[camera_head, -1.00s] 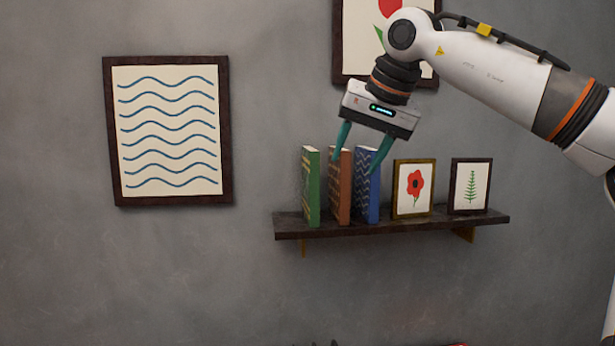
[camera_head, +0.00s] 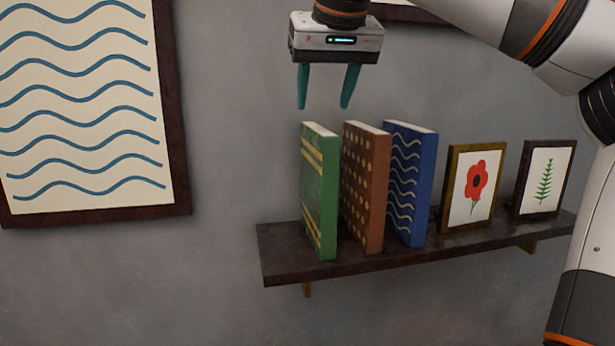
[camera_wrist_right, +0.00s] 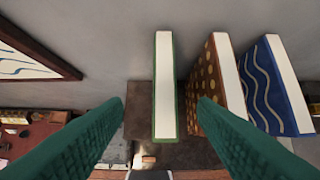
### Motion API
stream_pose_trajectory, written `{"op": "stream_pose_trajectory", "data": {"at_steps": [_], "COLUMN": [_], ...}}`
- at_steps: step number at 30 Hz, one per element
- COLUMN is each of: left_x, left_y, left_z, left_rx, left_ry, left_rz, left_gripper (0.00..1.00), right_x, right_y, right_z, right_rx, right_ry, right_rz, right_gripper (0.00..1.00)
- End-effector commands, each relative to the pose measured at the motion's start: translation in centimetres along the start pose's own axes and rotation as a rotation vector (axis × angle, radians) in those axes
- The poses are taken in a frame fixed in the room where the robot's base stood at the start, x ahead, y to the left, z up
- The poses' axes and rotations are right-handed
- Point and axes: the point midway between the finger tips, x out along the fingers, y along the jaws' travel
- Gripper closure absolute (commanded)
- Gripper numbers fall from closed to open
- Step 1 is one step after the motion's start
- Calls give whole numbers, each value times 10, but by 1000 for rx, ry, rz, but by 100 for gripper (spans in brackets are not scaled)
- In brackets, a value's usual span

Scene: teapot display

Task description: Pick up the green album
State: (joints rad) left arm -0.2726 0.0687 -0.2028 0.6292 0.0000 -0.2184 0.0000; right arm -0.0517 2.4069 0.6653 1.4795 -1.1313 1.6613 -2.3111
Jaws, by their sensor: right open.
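The green album (camera_head: 320,195) stands upright at the left end of the wall shelf (camera_head: 285,268), with gold stripes on its cover. My right gripper (camera_head: 324,105) is open and empty, pointing down above the green album and apart from it. In the right wrist view, the green album (camera_wrist_right: 165,90) shows its white top edge between the two teal fingers (camera_wrist_right: 160,118), with a gap on each side. The right-hand finger overlaps the lower part of the brown album in that view. My left gripper is not in view.
A brown dotted album (camera_head: 365,190) stands close to the right of the green one, then a blue wavy album (camera_head: 410,185). Two small framed pictures, a poppy (camera_head: 474,190) and a fern (camera_head: 543,180), stand farther right. A framed wave picture (camera_head: 180,120) hangs at left.

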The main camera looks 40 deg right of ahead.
Motion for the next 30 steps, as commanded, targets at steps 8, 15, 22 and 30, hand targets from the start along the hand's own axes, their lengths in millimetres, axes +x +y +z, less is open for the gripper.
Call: {"op": "stream_pose_trajectory", "data": {"at_steps": [8,15,22,30], "left_x": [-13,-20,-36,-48], "left_y": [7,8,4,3], "left_z": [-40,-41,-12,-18], "left_rx": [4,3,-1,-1], "left_ry": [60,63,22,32], "left_rz": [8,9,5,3], "left_gripper": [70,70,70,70], "right_x": [34,65,85,118], "right_y": [0,-1,-5,-7], "right_z": [1,1,8,9], "right_rx": [-2,-1,0,0], "right_ry": [5,2,6,2], "right_rz": [0,0,1,0], "right_gripper": [47,47,47,47]}}
